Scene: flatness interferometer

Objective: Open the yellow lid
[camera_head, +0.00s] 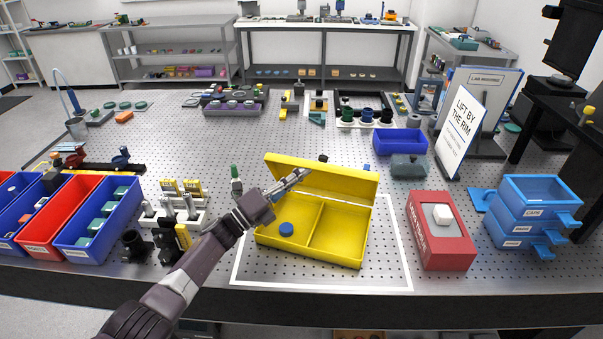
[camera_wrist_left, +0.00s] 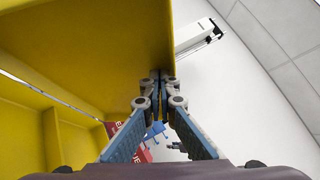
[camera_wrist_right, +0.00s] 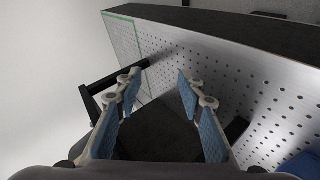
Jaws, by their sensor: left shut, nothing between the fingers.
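The yellow lid (camera_head: 340,181) stands raised and tilted at the back edge of the yellow box (camera_head: 338,240). The box's two compartments are exposed, and a blue round piece (camera_head: 286,229) lies in the left one. My left gripper (camera_head: 303,176) is shut and empty, its tips in front of the lid's inner side, left of its middle. In the left wrist view the lid (camera_wrist_left: 90,40) fills the upper left and the shut fingertips (camera_wrist_left: 160,86) are at its edge; I cannot tell if they touch. My right gripper (camera_wrist_right: 157,80) is open and empty, seen only in its wrist view.
A white outline (camera_head: 320,289) surrounds the box on the perforated bench. A red block with a white cube (camera_head: 440,232) and stacked blue trays (camera_head: 528,213) stand at right. Blue and red bins (camera_head: 52,225) and a tool rack stand at left. A sign (camera_head: 461,130) stands behind right.

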